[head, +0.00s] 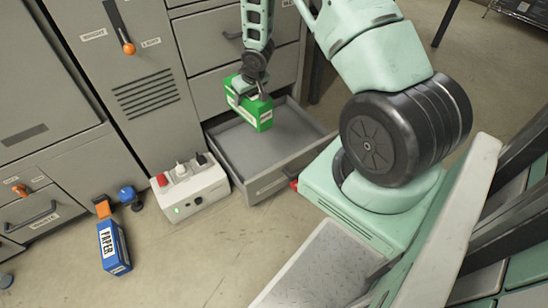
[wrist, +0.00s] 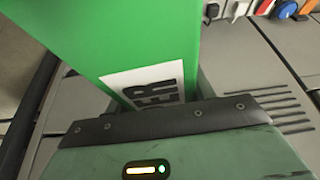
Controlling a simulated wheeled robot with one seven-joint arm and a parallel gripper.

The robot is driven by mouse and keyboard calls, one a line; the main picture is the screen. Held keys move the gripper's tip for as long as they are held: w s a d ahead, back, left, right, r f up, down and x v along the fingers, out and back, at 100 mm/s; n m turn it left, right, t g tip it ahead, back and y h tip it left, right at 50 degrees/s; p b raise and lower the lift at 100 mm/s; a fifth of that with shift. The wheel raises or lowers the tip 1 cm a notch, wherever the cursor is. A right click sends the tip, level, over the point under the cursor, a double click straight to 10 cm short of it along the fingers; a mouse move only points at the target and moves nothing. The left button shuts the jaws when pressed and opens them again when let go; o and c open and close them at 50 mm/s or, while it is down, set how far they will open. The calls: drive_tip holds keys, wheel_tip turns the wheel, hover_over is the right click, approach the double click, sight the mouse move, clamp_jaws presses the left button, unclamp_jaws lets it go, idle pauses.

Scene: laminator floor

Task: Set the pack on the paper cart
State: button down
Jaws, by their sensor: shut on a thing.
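The pack is a green box (head: 250,108) with a white label. My gripper (head: 262,88) is shut on it and holds it above an open grey drawer. In the wrist view the green pack (wrist: 125,40) fills the upper middle, with a label ending in "PER", partly hidden by the gripper's edge. I cannot make out a paper cart in either view.
The open drawer (head: 273,184) juts from grey cabinets and looks empty. A blue box marked "PAPER" (head: 114,248) lies on the floor at lower left.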

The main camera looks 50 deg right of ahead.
drive_tip(key=s+d+f+m+b, duration=0.1)
drive_tip(key=d+f+b, duration=0.65)
drive_tip(key=f, duration=0.25)
drive_tip(key=s+d+f+b, duration=0.1)
drive_tip(key=d+f+b, duration=0.5)
drive_tip(key=f+b, duration=0.4)
drive_tip(key=shift+h, duration=0.3)
wheel_tip(320, 180, down, 11)
drive_tip(key=b, duration=0.7)
drive_tip(key=shift+w, duration=0.1)
drive_tip(key=shift+d+r, duration=0.1)
drive_tip(key=shift+r, duration=0.05)
drive_tip(key=c, duration=0.5)
unclamp_jaws()
drive_tip(key=shift+f, duration=0.2)
